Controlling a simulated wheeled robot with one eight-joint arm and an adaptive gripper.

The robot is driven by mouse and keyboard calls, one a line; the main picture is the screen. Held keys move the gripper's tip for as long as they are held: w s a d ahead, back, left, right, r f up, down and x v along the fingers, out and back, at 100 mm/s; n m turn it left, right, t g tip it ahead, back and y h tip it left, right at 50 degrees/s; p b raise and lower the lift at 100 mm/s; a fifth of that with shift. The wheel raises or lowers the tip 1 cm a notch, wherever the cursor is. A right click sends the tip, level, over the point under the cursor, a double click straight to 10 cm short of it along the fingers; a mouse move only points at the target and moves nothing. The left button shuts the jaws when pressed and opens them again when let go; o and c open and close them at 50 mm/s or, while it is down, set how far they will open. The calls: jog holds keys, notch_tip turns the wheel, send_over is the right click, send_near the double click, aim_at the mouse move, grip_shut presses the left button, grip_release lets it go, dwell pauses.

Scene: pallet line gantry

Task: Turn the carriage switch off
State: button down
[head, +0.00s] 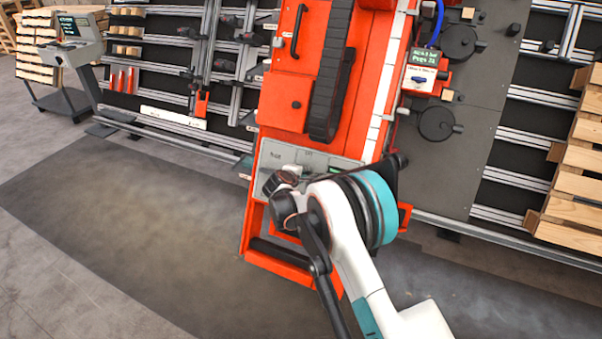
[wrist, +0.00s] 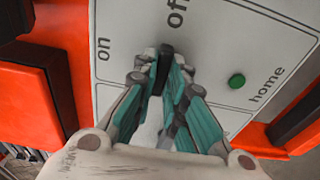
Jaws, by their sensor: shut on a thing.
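The carriage switch (wrist: 165,62) is a black bar-shaped knob on a pale control panel (wrist: 215,60) in the wrist view. The panel is lettered "on" to the left of the knob and "off" above it. The knob's upper end lies just below "off" and leans slightly right. My gripper (wrist: 161,75) is shut on the knob, with its teal fingers on either side, hiding its lower part. In the head view the grey panel (head: 330,162) sits low on the orange carriage (head: 283,100). My wrist covers the switch there.
A green button (wrist: 236,81) marked "home" sits right of the switch. Above the panel run a black cable chain (head: 333,70) and a handle (head: 298,30). The floor (head: 130,230) to the left is clear.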

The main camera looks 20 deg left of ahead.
jog(key=c, duration=1.6)
grip_release()
jog(key=shift+a, duration=0.1)
jog(key=shift+c, duration=0.2)
jog(key=v, duration=1.2)
